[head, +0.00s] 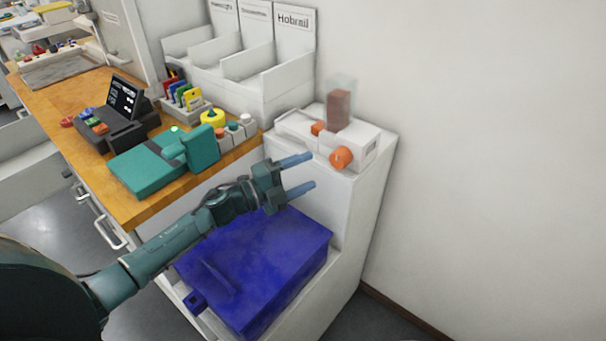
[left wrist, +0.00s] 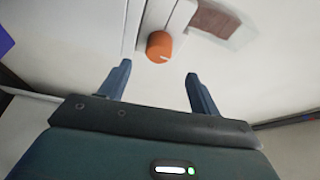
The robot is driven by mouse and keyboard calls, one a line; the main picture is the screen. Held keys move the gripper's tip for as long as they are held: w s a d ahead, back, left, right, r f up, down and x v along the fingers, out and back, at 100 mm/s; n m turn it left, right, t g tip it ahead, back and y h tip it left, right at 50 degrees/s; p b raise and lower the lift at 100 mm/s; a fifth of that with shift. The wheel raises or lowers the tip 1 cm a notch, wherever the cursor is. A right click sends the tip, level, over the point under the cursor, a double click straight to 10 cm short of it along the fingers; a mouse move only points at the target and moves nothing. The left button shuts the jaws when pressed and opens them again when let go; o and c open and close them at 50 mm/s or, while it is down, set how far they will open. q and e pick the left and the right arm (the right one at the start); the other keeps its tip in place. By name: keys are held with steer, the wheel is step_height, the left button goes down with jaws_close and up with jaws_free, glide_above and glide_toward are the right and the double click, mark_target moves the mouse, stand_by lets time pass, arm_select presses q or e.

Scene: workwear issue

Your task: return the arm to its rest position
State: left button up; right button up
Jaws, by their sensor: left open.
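My left gripper (head: 312,172) is open and empty, with its two blue fingers apart. In the head view its arm reaches in from the left, above a blue bin (head: 262,262). The fingers point right, just in front of a white dispenser (head: 362,147) with an orange knob (head: 341,157). In the left wrist view the open gripper (left wrist: 158,85) has the orange knob (left wrist: 160,46) beyond and between its fingertips, apart from them. My right gripper is not in view.
A wooden counter (head: 60,100) on the left holds a teal device (head: 147,170), a black terminal (head: 125,100) and a tray of coloured cards (head: 185,98). White labelled bins (head: 260,75) stand behind. A bare wall (head: 480,130) fills the right.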

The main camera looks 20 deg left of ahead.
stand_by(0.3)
arm_select(q)
steer(key=s+d+f+n+g+y, duration=0.1)
steer(key=s+f+n+y, duration=0.2)
steer(key=s+f+n, duration=0.2)
steer(key=s+d+f+n+g+y, duration=0.1)
steer(key=s+d+f+n+y, duration=0.1)
steer(key=s+n, duration=0.7)
steer(key=s+d+f+n+g+y+p, duration=0.1)
steer(key=s+f+n+y, duration=0.3)
steer(key=s+f+n, duration=0.3)
steer(key=s+n, duration=0.1)
steer(key=s, duration=0.4)
steer(key=shift+d+f, duration=0.25)
steer(key=shift+f, duration=0.05)
